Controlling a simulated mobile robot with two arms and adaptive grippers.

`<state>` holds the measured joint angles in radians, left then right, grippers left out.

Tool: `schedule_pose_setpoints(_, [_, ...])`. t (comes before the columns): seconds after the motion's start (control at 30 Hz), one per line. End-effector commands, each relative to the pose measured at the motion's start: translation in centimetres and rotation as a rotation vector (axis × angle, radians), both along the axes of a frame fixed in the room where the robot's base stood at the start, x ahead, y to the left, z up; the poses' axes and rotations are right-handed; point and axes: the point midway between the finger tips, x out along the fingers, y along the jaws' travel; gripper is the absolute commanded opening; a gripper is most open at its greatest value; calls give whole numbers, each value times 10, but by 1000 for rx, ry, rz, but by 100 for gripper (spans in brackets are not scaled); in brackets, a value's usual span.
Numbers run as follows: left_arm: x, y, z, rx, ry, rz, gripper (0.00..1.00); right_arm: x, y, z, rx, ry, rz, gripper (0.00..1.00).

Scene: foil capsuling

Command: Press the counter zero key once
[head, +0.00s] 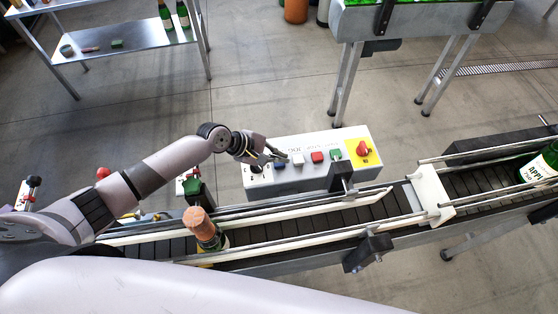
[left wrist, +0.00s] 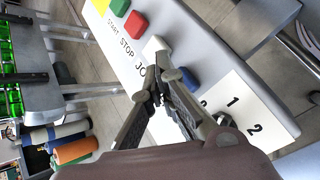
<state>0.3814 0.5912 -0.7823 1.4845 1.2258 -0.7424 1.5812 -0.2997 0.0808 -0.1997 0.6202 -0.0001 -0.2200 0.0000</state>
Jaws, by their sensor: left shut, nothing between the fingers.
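The control box (head: 262,183) has a row of keys: blue (head: 280,163), white (head: 298,159), red (head: 317,156) and green (head: 335,153). Printed labels read START, STOP and, partly covered, JO; no counter label is readable. My left gripper (head: 284,158) is shut and empty, its tips over the panel by the blue and white keys. In the left wrist view the fingertips (left wrist: 165,74) show between the white key (left wrist: 154,46) and the blue key (left wrist: 190,79). I cannot tell whether they touch either. My right gripper is out of view.
A red knob on a yellow plate (head: 363,151) is at the box's right end, a black selector (head: 256,168) at its left. The conveyor (head: 275,216) runs in front, carrying a capped bottle (head: 204,229). Another bottle (head: 538,168) is far right.

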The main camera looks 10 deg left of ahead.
Motion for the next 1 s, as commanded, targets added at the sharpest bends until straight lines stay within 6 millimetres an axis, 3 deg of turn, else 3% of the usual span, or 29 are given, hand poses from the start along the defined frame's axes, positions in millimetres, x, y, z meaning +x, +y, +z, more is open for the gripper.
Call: schedule_pose_setpoints(1.0, [0, 0, -13, 0, 1, 1, 0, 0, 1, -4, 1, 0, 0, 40])
